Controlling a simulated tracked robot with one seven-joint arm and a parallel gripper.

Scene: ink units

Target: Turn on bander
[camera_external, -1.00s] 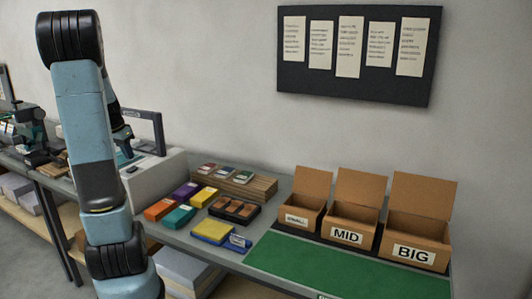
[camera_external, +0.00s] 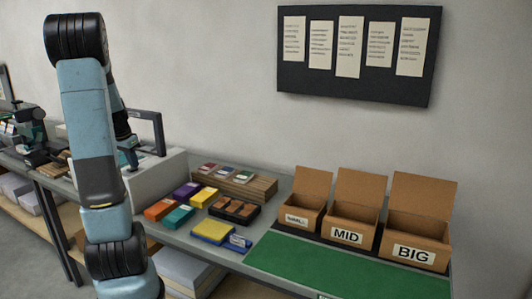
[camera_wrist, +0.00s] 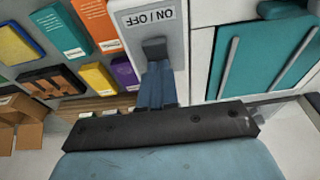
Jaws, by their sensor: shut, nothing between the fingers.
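The bander (camera_external: 160,178) is a pale box with a dark arch on top, standing on the bench behind my arm in the external view. In the wrist view its pale panel (camera_wrist: 178,22) carries an ON / OFF label, seen upside down, and a dark grey switch (camera_wrist: 154,46). My gripper (camera_wrist: 156,68) is shut and empty, its blue fingers together with their tips right at the switch. I cannot tell whether they touch it or which way the switch is set. In the external view my arm hides most of the gripper.
Coloured boxes (camera_external: 187,192) and a dark tray (camera_external: 234,210) lie right of the bander. Open cartons marked MID (camera_external: 346,237) and BIG (camera_external: 414,253) stand further right behind a clear green mat (camera_external: 330,272). Other equipment (camera_external: 28,130) stands at far left.

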